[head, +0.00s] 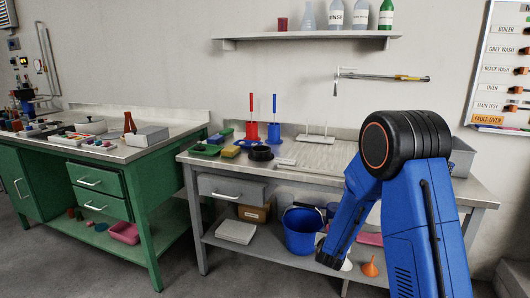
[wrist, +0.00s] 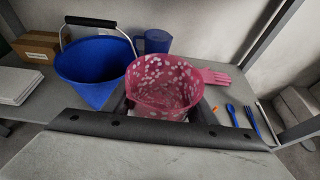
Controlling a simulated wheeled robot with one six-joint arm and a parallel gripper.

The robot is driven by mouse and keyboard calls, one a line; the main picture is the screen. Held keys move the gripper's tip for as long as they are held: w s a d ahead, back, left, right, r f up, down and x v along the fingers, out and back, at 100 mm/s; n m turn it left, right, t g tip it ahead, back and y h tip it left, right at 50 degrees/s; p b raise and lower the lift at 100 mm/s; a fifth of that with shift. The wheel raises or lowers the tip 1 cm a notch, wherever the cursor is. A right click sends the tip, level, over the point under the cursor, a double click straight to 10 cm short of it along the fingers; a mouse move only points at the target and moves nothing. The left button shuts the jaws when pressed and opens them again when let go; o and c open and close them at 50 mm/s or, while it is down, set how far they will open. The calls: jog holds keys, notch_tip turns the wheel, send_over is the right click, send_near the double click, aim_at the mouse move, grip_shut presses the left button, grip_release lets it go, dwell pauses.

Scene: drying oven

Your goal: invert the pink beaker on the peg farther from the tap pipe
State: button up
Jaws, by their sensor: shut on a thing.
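The pink beaker (wrist: 160,98), speckled with white, shows in the wrist view with its open mouth up. My gripper (wrist: 164,107) is shut on it, with a dark finger on each side. The beaker is at the lower shelf; I cannot tell whether its base touches the shelf. A pale peg stand (head: 316,138) with thin upright pegs is on the bench top. A pipe (head: 385,77) with a tap-like end runs along the wall above.
A blue bucket (wrist: 92,72), a blue jug (wrist: 153,41), a pink glove (wrist: 214,77) and blue utensils (wrist: 240,116) surround the beaker. The bench top (head: 330,157) overhangs the shelf. An orange funnel (head: 370,266) lies near my arm. Red and blue holders (head: 262,133) stand left of the pegs.

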jog(key=shift+w+a+f+n+y, duration=0.1)
jog(key=shift+w+f+n+y, duration=0.25)
jog(key=shift+f, duration=0.35)
jog(key=w+d+r, duration=0.1)
jog(key=w+r, duration=0.2)
jog(key=r, duration=0.9)
jog(key=shift+w, duration=0.2)
